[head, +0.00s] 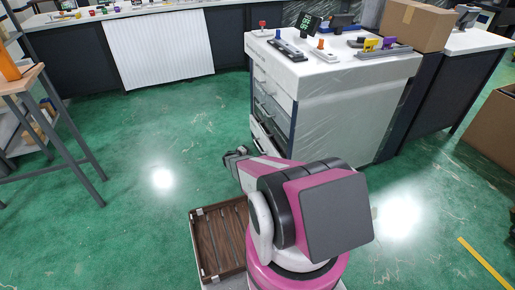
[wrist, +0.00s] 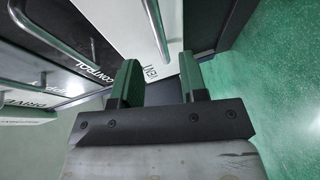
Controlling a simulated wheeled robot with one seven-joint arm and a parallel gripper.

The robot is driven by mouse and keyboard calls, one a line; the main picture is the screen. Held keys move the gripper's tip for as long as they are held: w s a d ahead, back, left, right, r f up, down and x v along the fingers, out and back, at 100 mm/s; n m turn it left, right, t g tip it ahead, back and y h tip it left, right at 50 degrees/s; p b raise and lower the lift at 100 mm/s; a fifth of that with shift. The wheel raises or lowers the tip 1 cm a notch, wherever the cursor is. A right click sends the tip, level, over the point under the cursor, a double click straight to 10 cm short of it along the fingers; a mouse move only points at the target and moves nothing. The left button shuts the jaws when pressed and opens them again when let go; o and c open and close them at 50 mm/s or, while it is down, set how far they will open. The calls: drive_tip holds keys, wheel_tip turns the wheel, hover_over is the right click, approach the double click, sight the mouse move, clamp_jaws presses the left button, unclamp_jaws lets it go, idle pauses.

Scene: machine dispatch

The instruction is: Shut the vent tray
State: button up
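The drawer cabinet (head: 335,115) stands right of centre in the head view, with its stacked, handled drawers facing left. The vent tray (wrist: 165,57) is the white front in the wrist view with a partly hidden label that seems to read VENT. It has a long metal bar handle (wrist: 155,25). In the head view, a low white drawer (head: 262,138) seems to stick out slightly; how far is unclear. My gripper (wrist: 160,82) is open and empty, its green fingers spread in front of the vent tray. In the head view, my gripper (head: 237,159) is low, left of the cabinet.
Drawer fronts labelled CONTROL (wrist: 92,62) and DRIVE (wrist: 25,102) are beside the vent tray. Tools and a cardboard box (head: 418,24) sit on top of the counters. A brown slatted tray (head: 205,246) lies beside my arm. Green floor (head: 150,140) is clear to the left.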

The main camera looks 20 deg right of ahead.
drive_tip(key=x, duration=0.7)
drive_tip(key=shift+d, duration=0.1)
clamp_jaws()
